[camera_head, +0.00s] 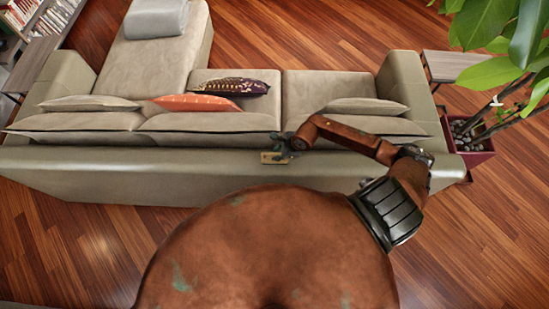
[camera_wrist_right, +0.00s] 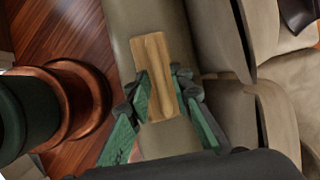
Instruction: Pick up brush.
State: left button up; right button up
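The brush (camera_head: 272,158) is a small, light wooden piece over the top of the sofa's back (camera_head: 170,165). It also shows large in the right wrist view (camera_wrist_right: 154,62), lengthwise between my fingers. My right gripper (camera_head: 287,145) is at the brush, with its green fingers (camera_wrist_right: 163,92) close on both sides of it. I cannot tell whether they press on it or whether the brush rests on the sofa back. The underside of the brush is hidden. My left gripper is not in view.
Cushions, one orange (camera_head: 196,103) and one dark patterned (camera_head: 230,87), lie on the sofa beyond the back. A potted plant (camera_head: 470,142) with large leaves stands at the right, near a side table (camera_head: 452,65). A bookshelf (camera_head: 22,35) is at the far left. Wooden floor is free at front left.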

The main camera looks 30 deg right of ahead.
grip_shut()
jog(key=shift+r, duration=0.1)
dwell(0.5)
jog(key=shift+w+r+b, duration=0.1)
jog(key=shift+r+b, duration=0.25)
jog(key=shift+r, duration=0.1)
jog(key=r, duration=0.1)
jog(key=r+b, duration=0.1)
jog(key=shift+s+a+r, duration=0.1)
jog(key=shift+s+r, duration=0.25)
jog(key=s+a+r+b, duration=0.3)
jog(key=s+r, duration=0.6)
jog(key=s, duration=0.4)
jog(key=shift+a+r, duration=0.15)
jog(key=shift+a, duration=0.3)
jog(key=shift+c, duration=1.8)
grip_release()
